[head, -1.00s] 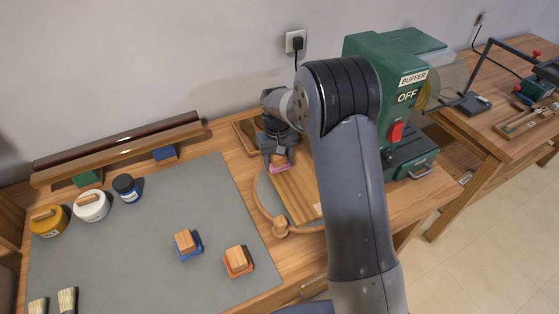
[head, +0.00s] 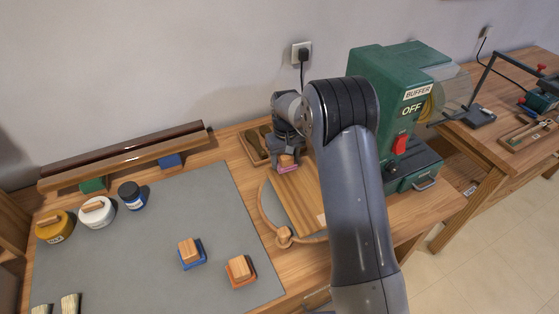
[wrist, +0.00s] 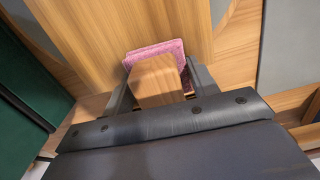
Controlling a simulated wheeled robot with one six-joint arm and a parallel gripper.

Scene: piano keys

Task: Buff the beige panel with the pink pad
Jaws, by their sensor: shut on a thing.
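My gripper (head: 287,153) is shut on the wooden block handle of the pink pad (head: 288,169). In the wrist view the block handle (wrist: 157,82) sits between the fingers, with the pink pad (wrist: 160,53) showing beyond it. The beige panel (head: 300,199) is a flat wood-grained board lying on a round stand on the bench. It also fills the upper left of the wrist view (wrist: 105,25). The pad is at the panel's far left end, over or on its surface; I cannot tell whether they touch.
The green buffer (head: 385,85), marked OFF, stands right of the panel. A small wooden tray (head: 252,150) lies behind left. A grey mat (head: 150,240) holds blue and orange pads with wooden handles, several jars and brushes. A wooden knob (head: 284,235) sits at the stand's front.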

